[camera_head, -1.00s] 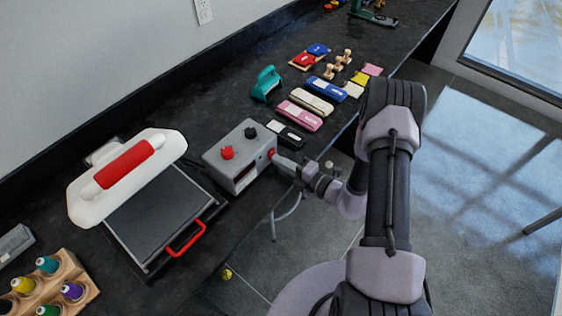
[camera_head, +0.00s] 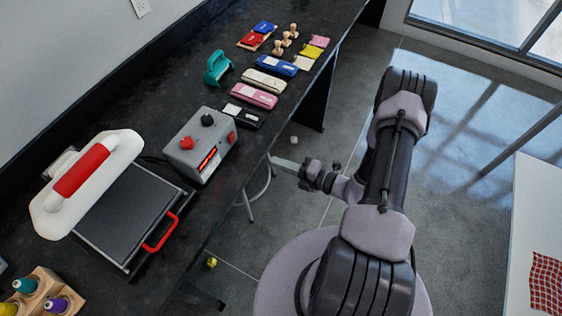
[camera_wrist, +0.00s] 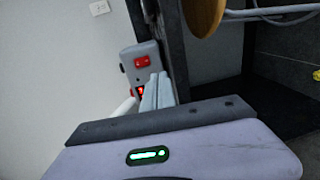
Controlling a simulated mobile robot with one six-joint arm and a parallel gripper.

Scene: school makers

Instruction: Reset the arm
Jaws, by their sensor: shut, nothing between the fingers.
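My gripper (camera_head: 284,162) is shut and empty, out in front of the counter's edge and above the floor. Its fingers (camera_wrist: 157,95) also show in the wrist view, pressed together. The grey control box (camera_head: 200,147) stands on the counter to the left of my gripper, with a gap between them. It has a red knob, a black knob, a red switch on its side and a lit red display. In the wrist view the box (camera_wrist: 139,58) shows sideways beyond the fingertips. My arm is bent beside the counter.
A heat press (camera_head: 125,215) with a red handle stands left of the box. A wooden rack of bottles (camera_head: 52,290) is at the lower left. A white table (camera_head: 535,210) is at the right. Open floor lies between.

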